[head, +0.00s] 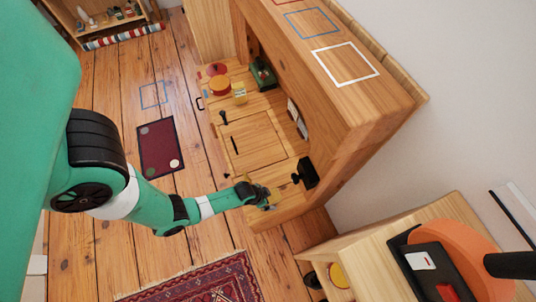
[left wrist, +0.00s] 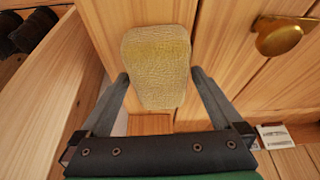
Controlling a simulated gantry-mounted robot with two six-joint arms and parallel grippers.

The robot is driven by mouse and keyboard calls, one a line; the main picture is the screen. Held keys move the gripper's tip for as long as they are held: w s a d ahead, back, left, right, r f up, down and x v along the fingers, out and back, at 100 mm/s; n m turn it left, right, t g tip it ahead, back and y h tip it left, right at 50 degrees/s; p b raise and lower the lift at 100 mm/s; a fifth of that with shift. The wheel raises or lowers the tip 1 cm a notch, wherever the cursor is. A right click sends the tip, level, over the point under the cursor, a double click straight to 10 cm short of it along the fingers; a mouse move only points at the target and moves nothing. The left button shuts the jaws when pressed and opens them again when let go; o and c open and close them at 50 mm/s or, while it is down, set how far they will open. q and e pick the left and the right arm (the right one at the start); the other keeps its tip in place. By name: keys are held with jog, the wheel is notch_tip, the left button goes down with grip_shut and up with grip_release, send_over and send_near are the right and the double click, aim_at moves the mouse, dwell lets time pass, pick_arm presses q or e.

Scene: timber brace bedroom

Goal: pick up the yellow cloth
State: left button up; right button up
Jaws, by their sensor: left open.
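The yellow cloth (left wrist: 155,65) is a rounded, textured, dull yellow piece against light wood in the left wrist view. My left gripper (left wrist: 160,76) is open, with one finger on each side of the cloth's lower half. The cloth lies between the fingers with small gaps; I cannot tell how far it is from them in depth. In the head view the left gripper (head: 266,197) is at the near end of the wooden cabinet, and it largely hides the cloth there. My right gripper is not in view.
A brass knob (left wrist: 278,38) sticks out right of the cloth, and a wooden side board (left wrist: 45,100) stands to its left. In the head view a black object (head: 305,173) stands close by the left gripper. A dark red mat (head: 160,147) lies on the floor.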

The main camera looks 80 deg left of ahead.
aim_at(271, 197)
pick_arm(q)
jog(key=c, duration=1.3)
jog(key=shift+r, duration=0.15)
jog(key=p+v, duration=0.2)
jog(key=w+p+v, duration=0.1)
jog(key=v, duration=0.2)
jog(key=shift+r+p, duration=0.2)
jog(key=shift+p, duration=0.2)
jog(key=s+r+p, duration=0.1)
jog(key=s+d+r+p, duration=0.1)
jog(key=r, duration=0.1)
jog(key=s+d+r+p, duration=0.1)
jog(key=r, duration=0.1)
jog(key=shift+s+d+r+p, duration=0.1)
jog(key=shift+d+p, duration=0.15)
jog(key=shift+p, duration=0.15)
jog(key=s+d+r, duration=0.1)
jog(key=s, duration=0.1)
jog(key=s+d+r+p, duration=0.1)
jog(key=s+d, duration=0.1)
jog(key=s+d+r, duration=0.1)
jog(key=s+d, duration=0.1)
jog(key=s, duration=0.1)
jog(key=shift+s+d+p, duration=0.1)
jog(key=shift+d+p, duration=0.1)
jog(key=shift+p, duration=0.1)
